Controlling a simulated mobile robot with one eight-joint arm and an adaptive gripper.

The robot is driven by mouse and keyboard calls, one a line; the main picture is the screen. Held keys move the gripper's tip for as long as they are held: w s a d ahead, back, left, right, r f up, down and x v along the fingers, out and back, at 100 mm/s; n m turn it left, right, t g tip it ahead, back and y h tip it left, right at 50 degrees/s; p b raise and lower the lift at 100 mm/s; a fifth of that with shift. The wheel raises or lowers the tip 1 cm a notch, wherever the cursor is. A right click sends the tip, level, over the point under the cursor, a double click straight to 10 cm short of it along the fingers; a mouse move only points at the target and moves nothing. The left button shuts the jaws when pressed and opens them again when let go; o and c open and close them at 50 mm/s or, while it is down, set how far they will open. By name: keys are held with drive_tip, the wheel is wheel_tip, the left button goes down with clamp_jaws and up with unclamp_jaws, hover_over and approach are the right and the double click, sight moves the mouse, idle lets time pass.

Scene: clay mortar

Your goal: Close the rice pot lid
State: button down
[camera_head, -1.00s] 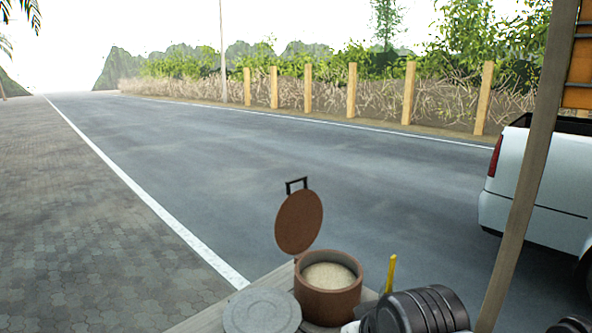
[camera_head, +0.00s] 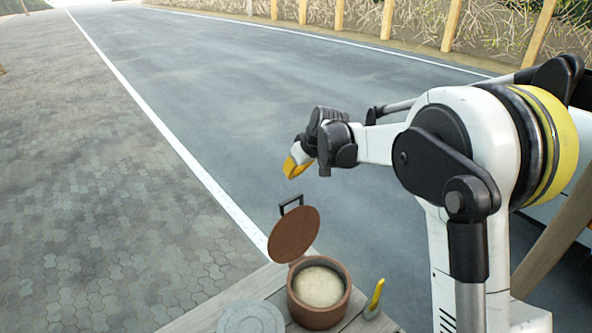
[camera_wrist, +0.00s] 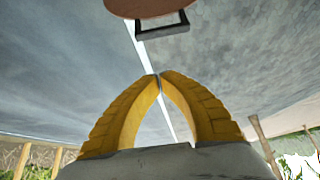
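The rice pot (camera_head: 319,298) is a round brown pot on a wooden table, with pale rice inside. Its brown lid (camera_head: 293,234) stands raised and tilted back at the pot's far left rim, with a dark handle (camera_head: 291,203) at its top edge. My gripper (camera_head: 292,168) is above and beyond the lid, apart from it, with yellow fingers. In the wrist view the yellow fingertips (camera_wrist: 159,76) meet, with nothing between them. Part of the lid (camera_wrist: 145,7) and the handle (camera_wrist: 162,27) show at the top of that view.
A grey round lid (camera_head: 250,320) lies on the table (camera_head: 262,282) left of the pot. A small container with a yellow handle (camera_head: 376,296) stands to the right. The road beyond is open, and the air around the lid is clear.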

wheel_tip(320, 180, down, 8)
drive_tip(key=a, duration=0.1)
drive_tip(key=shift+w, duration=0.45)
drive_tip(key=shift+s+d, duration=0.1)
idle(0.4)
